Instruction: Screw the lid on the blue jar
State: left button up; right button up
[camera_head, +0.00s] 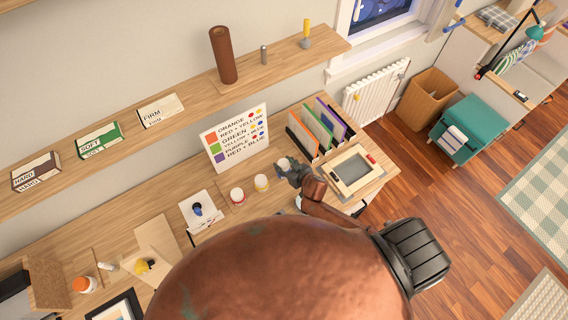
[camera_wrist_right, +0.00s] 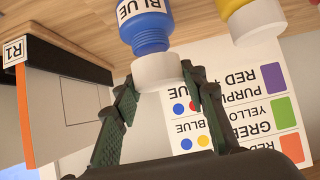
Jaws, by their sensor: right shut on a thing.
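The blue jar (camera_wrist_right: 150,30) shows in the right wrist view, with its BLUE label partly cut off by the top edge. The white lid (camera_wrist_right: 158,72) is against the jar's end, in line with it; whether its thread is engaged I cannot tell. My right gripper (camera_wrist_right: 161,84) is shut on the lid, one dark finger on each side. In the head view my right gripper (camera_head: 287,168) is over the desk, beside the row of jars, and mostly hides the blue jar. My left gripper is not in view.
A yellow jar (camera_head: 262,183) and a red jar (camera_head: 238,196) stand close by on the desk. The colour-mixing poster (camera_head: 236,138) stands behind, with upright folders (camera_head: 318,123) and a wooden tray (camera_head: 354,168) to the right. A shelf (camera_head: 190,104) runs above the desk.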

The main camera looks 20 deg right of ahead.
jog(key=shift+f+b, duration=0.9)
jog(key=shift+f, duration=0.3)
jog(key=o, duration=1)
jog(key=v, duration=1.2)
